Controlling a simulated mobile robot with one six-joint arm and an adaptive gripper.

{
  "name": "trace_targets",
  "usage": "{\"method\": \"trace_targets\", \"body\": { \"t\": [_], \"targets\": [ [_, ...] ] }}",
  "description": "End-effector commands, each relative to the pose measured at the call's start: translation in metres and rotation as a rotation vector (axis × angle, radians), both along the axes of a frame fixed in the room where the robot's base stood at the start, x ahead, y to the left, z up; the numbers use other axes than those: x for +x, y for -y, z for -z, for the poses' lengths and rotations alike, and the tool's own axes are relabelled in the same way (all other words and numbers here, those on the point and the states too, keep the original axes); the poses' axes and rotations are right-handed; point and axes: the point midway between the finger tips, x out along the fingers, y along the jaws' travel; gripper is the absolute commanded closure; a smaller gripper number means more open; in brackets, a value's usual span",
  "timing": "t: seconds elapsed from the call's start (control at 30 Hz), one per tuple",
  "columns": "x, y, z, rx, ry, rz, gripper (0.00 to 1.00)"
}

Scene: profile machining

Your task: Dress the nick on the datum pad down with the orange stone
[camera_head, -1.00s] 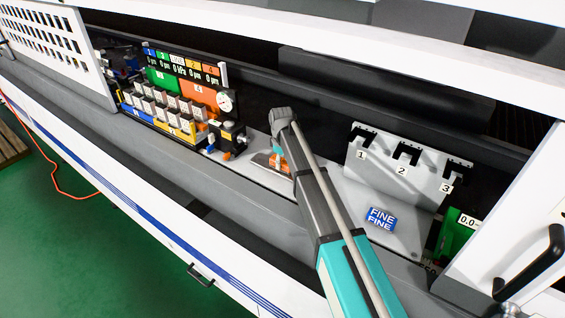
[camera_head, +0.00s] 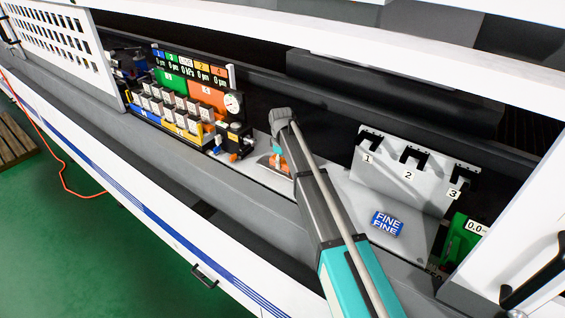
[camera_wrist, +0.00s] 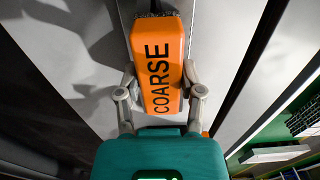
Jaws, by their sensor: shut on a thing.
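An orange stone (camera_wrist: 158,45) marked COARSE fills the upper middle of the wrist view. My gripper (camera_wrist: 160,84) is shut on it, one finger on each long side. In the head view, my gripper (camera_head: 279,148) is low over the grey bed, and part of the orange stone (camera_head: 274,162) shows beside it. The arm hides much of that spot. The stone's far end meets a dark, rough-looking patch at the top of the wrist view; I cannot tell whether they touch. I cannot make out the datum pad or its nick.
A blue block (camera_head: 387,223) marked FINE lies on the bed right of my arm. Behind it stands a grey rack (camera_head: 385,176) with slots numbered 1, 2 and 3. A gauge panel with coloured, numbered blocks (camera_head: 185,95) stands to the left. A green device (camera_head: 461,238) is at the right.

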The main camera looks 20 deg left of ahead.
Motion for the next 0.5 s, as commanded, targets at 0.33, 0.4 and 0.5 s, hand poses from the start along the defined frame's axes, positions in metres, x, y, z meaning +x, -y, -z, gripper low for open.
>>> {"method": "trace_targets", "body": {
  "t": [0.33,0.4,0.5],
  "targets": [
    [-0.006,0.013,-0.001,0.001,0.0,-0.001,0.89],
    [-0.008,0.017,-0.001,0.001,0.0,-0.001,0.89],
    [-0.01,0.023,-0.002,0.0,0.0,-0.001,0.89]
  ]
}}
